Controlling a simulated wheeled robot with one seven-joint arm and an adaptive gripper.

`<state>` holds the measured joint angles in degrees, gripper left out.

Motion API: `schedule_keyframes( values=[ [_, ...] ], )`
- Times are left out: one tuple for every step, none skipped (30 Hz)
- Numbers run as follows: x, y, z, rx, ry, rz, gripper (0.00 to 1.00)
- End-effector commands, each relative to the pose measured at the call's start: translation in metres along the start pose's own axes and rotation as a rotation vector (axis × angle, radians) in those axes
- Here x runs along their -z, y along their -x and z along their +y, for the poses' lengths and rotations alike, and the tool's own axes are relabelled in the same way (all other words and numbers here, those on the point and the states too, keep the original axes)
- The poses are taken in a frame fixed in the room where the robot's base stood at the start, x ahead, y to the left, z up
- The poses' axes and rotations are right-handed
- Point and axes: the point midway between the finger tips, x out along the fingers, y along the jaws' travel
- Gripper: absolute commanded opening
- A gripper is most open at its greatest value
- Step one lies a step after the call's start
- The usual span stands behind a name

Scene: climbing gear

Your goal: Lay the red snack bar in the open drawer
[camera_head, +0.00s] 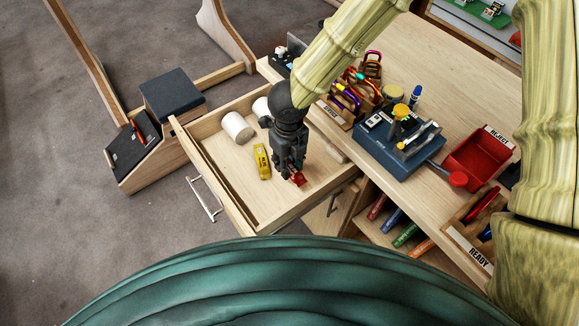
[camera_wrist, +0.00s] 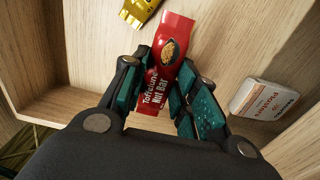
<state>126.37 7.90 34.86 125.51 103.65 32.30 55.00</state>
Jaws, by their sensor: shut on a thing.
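The red snack bar (camera_wrist: 176,38) is between the fingers of my gripper (camera_wrist: 163,92), which is shut on it. Its label reads "Nut Bar" in the wrist view. In the head view my gripper (camera_head: 291,176) points down inside the open drawer (camera_head: 230,195), over its right part. Only a small red end of the bar (camera_head: 298,179) shows there below the fingers. The bar is low and close to the drawer floor; I cannot tell whether it touches. A yellow bar (camera_head: 262,162) lies in the drawer left of my gripper.
White rolls (camera_head: 238,128) lie at the drawer's back. A small white box (camera_wrist: 263,99) lies right of my gripper in the wrist view. The desk holds a blue block (camera_head: 398,150) and a red tray (camera_head: 477,156). The drawer's front left floor is clear.

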Motion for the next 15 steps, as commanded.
schedule_keyframes(
  values=[
    [0.0,-0.005,0.0,0.0,0.0,0.0,0.06],
    [0.0,-0.007,0.0,0.001,0.0,0.0,0.06],
    [0.0,-0.009,-0.001,0.001,-0.001,-0.001,0.06],
    [0.0,-0.01,-0.001,0.001,-0.001,-0.001,0.06],
    [0.0,-0.011,-0.001,0.0,-0.002,-0.001,0.06],
    [0.0,-0.013,-0.001,0.0,-0.002,0.0,0.06],
    [0.0,-0.015,-0.001,0.0,-0.002,0.0,0.06],
    [0.0,-0.018,-0.001,0.0,-0.001,0.0,0.06],
    [0.001,-0.022,-0.001,0.0,0.0,0.001,0.06],
    [0.001,-0.026,-0.001,0.001,0.0,0.001,0.06],
    [0.0,-0.029,-0.002,0.002,0.0,0.001,0.06],
    [0.0,-0.035,-0.001,0.001,-0.001,0.0,0.06],
    [0.0,-0.039,-0.001,0.0,0.0,0.001,0.06],
    [0.0,-0.042,-0.001,0.001,0.001,0.001,0.06],
    [0.001,-0.045,-0.002,0.001,0.0,0.001,0.06]
  ],
)
